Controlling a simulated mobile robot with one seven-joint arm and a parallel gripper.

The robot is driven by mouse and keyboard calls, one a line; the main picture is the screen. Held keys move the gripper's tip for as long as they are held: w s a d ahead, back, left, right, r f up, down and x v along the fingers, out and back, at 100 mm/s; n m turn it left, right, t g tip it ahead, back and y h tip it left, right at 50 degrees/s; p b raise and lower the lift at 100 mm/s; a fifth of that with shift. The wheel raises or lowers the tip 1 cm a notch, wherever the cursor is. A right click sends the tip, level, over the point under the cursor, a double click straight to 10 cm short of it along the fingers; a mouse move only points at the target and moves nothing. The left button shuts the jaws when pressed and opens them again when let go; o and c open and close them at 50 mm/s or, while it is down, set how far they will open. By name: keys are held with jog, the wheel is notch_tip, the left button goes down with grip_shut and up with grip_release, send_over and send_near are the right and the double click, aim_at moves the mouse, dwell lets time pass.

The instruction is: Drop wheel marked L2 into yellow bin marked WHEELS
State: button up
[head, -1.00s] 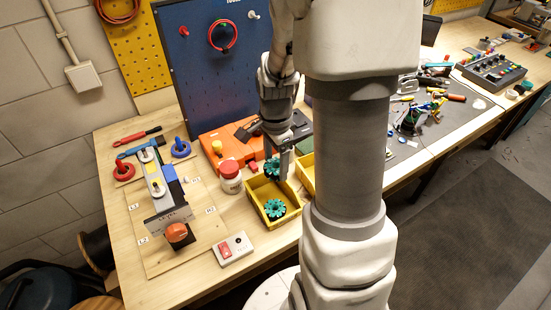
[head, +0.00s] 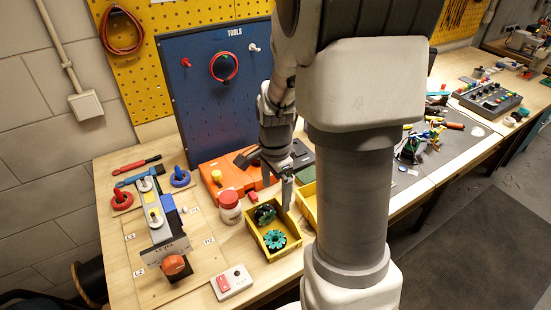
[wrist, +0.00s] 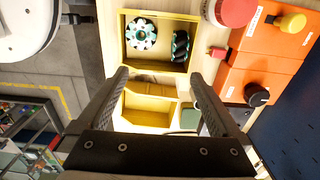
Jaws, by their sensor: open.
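A yellow bin (head: 290,247) stands at the bench's front edge; its label is not readable here. Two teal wheels are in it: one lies flat (head: 274,239), the other, darker one (head: 264,214) is on edge near the back wall. In the wrist view they show as the flat wheel (wrist: 141,33) and the edge-on wheel (wrist: 181,45). I cannot read a mark on either. My gripper (head: 286,195) is above the bin's back right side. In the wrist view my gripper (wrist: 158,77) has its fingers wide apart with nothing between them.
A second yellow bin (head: 307,200) stands to the right, partly behind my arm. A white bottle with a red cap (head: 229,208) and an orange case (head: 232,176) are beside and behind. A chassis (head: 155,215) on a wooden board is left; a red-switch box (head: 231,282) is in front.

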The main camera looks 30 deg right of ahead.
notch_tip(320, 180, up, 16)
jog(key=shift+f, duration=0.25)
jog(key=s+a+r+n+t, duration=0.3)
jog(key=s+a+n, duration=0.7)
jog(key=n, duration=0.7)
jog(key=s+t, duration=0.2)
jog(key=shift+s+a+r+n+t, duration=0.2)
jog(key=shift+a+n+t, duration=0.1)
jog(key=shift+a, duration=0.05)
dwell(0.8)
